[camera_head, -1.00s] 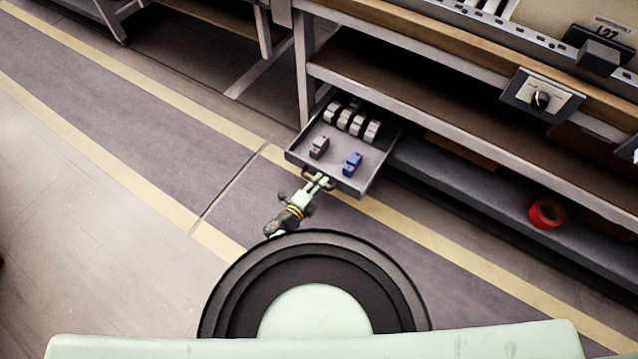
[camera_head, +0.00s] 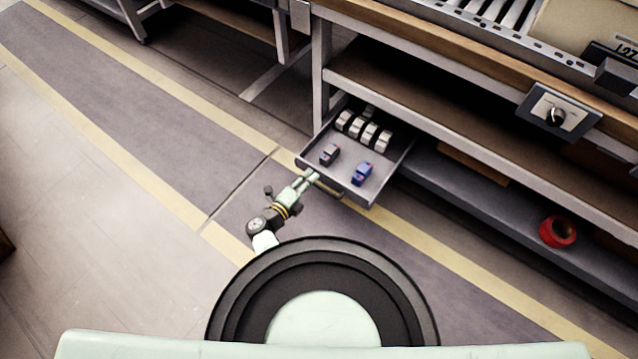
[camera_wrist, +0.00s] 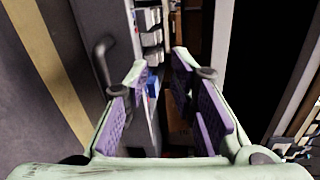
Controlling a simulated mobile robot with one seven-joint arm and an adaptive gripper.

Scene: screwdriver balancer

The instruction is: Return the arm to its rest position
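My gripper (camera_head: 310,178) is at the front of an open drawer (camera_head: 343,184), close to the left end of its handle (camera_head: 327,189). In the wrist view my gripper (camera_wrist: 156,72) has its purple-padded fingers spread apart, with nothing held between them. The dark drawer handle (camera_wrist: 105,62) shows left of the fingers there, outside the gap. Whether a finger touches the drawer front is unclear. My arm's wrist part reaches out low from beside my round base.
The drawer holds a dark block (camera_head: 330,154), a blue block (camera_head: 362,173) and several pale rollers (camera_head: 362,132). It juts out below a workbench (camera_head: 420,100). A red tape roll (camera_head: 557,231) lies on the lower shelf (camera_head: 480,196). Open floor (camera_head: 100,205) is to the left.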

